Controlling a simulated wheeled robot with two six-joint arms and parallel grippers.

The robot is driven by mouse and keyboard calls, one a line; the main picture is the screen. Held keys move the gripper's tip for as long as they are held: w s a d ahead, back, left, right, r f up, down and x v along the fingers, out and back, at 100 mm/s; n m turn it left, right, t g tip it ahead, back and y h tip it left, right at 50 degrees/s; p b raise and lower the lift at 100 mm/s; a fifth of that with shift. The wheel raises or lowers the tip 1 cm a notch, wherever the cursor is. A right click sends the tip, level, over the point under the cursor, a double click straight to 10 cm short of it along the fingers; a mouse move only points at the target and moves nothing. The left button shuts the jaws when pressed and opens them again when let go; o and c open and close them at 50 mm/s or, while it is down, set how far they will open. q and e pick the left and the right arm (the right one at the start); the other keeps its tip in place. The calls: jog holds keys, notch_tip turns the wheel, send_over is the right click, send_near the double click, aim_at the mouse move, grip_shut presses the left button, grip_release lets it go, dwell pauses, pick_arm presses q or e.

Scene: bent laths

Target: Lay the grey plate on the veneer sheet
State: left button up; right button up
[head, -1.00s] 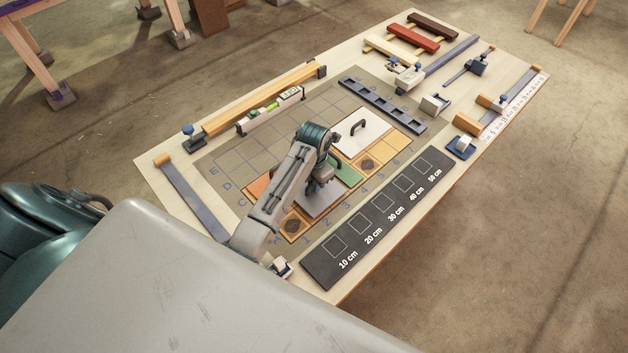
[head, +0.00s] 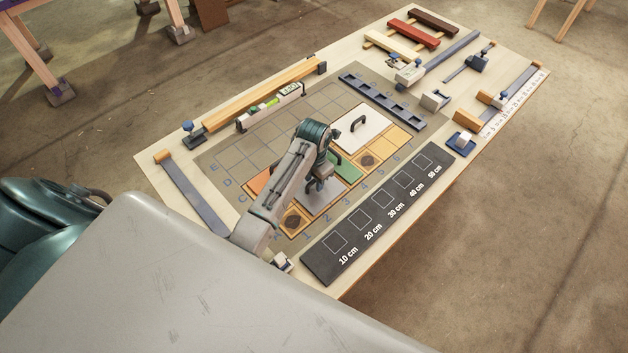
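The grey plate (head: 317,203) is a flat light-grey square under my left gripper, near the front of the gridded mat. My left gripper (head: 318,187) points down over the middle of the plate. My own wrist hides its fingertips and any handle, so I cannot tell whether it grips the plate or whether the plate is lifted. The veneer sheet cannot be singled out for sure; wood-coloured squares with dark round spots (head: 292,222) lie beside the plate, and another (head: 367,160) lies farther right. My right gripper is not in view.
A white plate with a black handle (head: 360,131) lies behind my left gripper. A black board with marked squares (head: 380,217) runs along the front edge. A spirit level (head: 270,107), a slotted dark rack (head: 383,101) and clamps surround the mat. The mat's back left is clear.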

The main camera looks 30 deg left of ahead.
aim_at(314, 180)
pick_arm(q)
notch_tip(314, 180, up, 9)
jog(key=b, duration=0.2)
jog(key=shift+b, duration=0.3)
jog(key=shift+r+p, duration=1.2)
jog(key=shift+p, duration=0.15)
jog(key=shift+f, duration=0.1)
